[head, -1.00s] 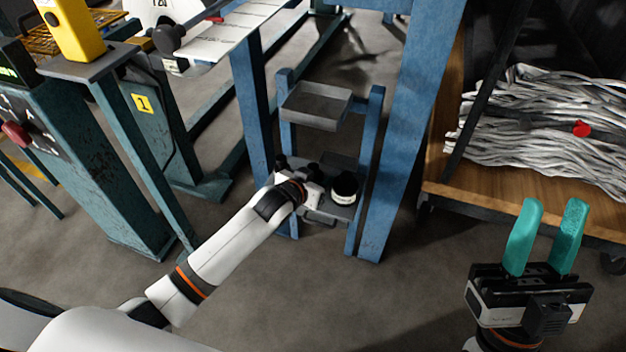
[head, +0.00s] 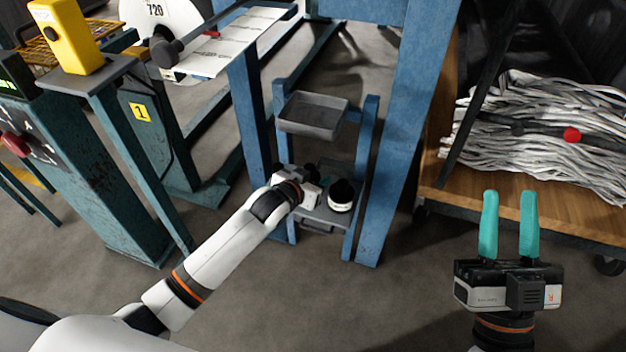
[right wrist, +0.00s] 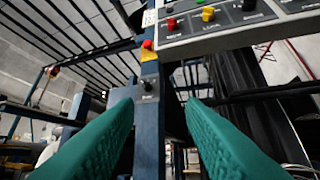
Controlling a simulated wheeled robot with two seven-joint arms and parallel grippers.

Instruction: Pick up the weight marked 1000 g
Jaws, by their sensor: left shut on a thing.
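A black weight with a white band (head: 341,195) stands on the lower shelf (head: 327,215) of a blue rack. The mark on it is too small to read. My left gripper (head: 315,177) is at the left part of that shelf, just left of this weight and apart from it. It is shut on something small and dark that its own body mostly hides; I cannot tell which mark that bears. My right gripper (head: 508,195), with teal fingers, is open and empty, pointing up at the right. Its two fingers also show in the right wrist view (right wrist: 160,105).
An empty grey tray (head: 312,116) sits above the lower shelf. Blue posts (head: 405,140) flank the rack. A wooden cart with grey strands (head: 550,140) stands at the right. A green machine stand (head: 125,180) is at the left. The floor in front is clear.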

